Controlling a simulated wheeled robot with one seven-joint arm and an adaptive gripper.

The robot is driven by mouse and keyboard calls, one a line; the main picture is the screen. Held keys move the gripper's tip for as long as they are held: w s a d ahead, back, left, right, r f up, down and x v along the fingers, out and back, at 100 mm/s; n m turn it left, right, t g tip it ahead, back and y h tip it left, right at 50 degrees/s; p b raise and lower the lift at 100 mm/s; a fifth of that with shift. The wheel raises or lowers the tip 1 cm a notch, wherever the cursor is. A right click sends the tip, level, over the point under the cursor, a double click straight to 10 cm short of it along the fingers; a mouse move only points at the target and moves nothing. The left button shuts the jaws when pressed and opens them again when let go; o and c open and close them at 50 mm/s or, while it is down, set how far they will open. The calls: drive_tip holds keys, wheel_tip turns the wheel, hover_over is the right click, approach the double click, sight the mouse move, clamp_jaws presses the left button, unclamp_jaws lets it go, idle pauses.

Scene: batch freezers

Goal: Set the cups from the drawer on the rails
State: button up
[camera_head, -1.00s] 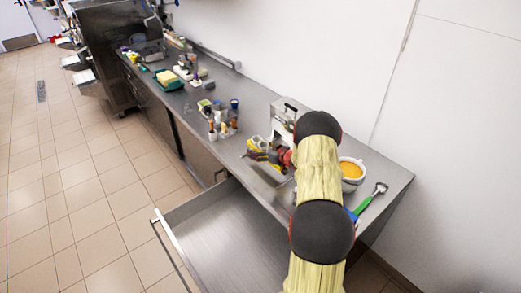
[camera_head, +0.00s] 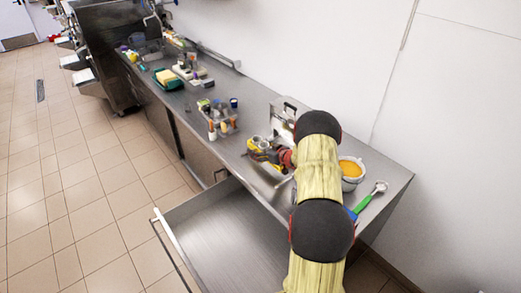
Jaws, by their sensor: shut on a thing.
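The drawer (camera_head: 222,238) stands pulled out below the counter. The visible part of its metal floor is bare; my arm hides its right side. My gripper (camera_head: 254,152), with yellow and dark parts, is over the counter in front of a metal stand with a black handle (camera_head: 288,106). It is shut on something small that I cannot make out. No cup shows clearly. A shiny metal piece (camera_head: 270,177) lies under the gripper; I cannot tell whether it is part of the rails.
A white tub of orange stuff (camera_head: 352,172) and a green-handled tool (camera_head: 366,202) are right of my arm. A rack of small bottles (camera_head: 220,124) stands left of my gripper. A green tray with a yellow block (camera_head: 168,78) is farther back. Tiled floor lies open at left.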

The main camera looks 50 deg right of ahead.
drive_tip(key=shift+f+b, duration=1.95)
drive_tip(key=shift+f, duration=1.2)
idle(1.4)
